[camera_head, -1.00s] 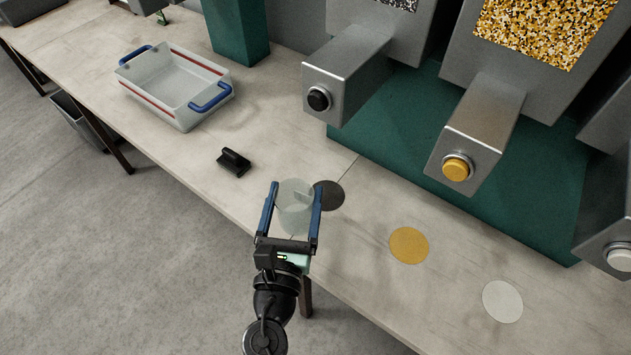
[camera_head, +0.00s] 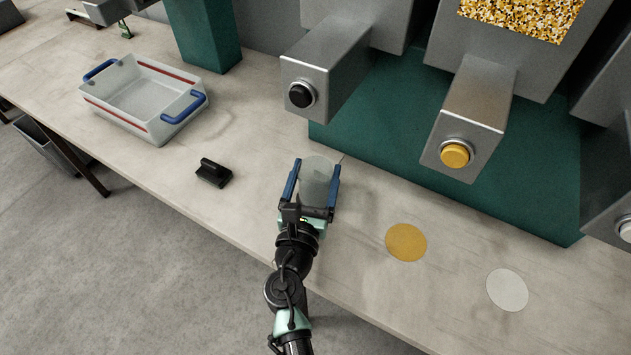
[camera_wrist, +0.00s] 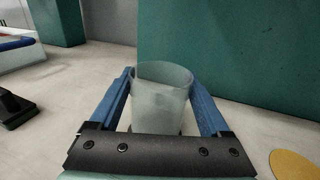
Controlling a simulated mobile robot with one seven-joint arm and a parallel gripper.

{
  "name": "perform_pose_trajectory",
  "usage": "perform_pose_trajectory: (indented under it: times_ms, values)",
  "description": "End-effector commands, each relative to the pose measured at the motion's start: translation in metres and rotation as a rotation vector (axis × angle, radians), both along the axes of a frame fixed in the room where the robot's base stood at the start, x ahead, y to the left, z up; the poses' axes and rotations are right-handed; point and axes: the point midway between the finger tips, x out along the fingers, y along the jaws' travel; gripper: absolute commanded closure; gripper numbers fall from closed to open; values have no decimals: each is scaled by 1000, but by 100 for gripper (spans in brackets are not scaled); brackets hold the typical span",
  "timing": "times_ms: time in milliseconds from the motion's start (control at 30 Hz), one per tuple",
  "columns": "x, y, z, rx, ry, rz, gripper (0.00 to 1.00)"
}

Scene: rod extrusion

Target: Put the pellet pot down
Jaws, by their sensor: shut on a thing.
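The pellet pot (camera_head: 318,180) is a clear, frosted cup, held upright between the blue fingers of my gripper (camera_head: 314,182). In the wrist view the pot (camera_wrist: 160,98) stands between the two fingers, and it looks empty. The dark spot on the table is hidden behind the pot and gripper in the head view; a dark edge shows at the pot's base in the wrist view. I cannot tell whether the pot's bottom touches the table.
A yellow spot (camera_head: 406,242) and a white spot (camera_head: 508,290) lie to the right. Dispensers with a black button (camera_head: 301,95) and a yellow button (camera_head: 455,155) overhang behind. A black handled block (camera_head: 213,173) and a clear tray with blue handles (camera_head: 120,113) are left.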

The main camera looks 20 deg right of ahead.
Motion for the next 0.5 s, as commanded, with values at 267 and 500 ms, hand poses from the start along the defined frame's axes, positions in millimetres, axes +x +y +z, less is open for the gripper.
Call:
perform_pose_trajectory:
  times_ms: [267, 500]
  values:
    - [0, 0, -4, -1, -4, 0, 100]
    - [0, 0, -10, 0, -2, 0, 14]
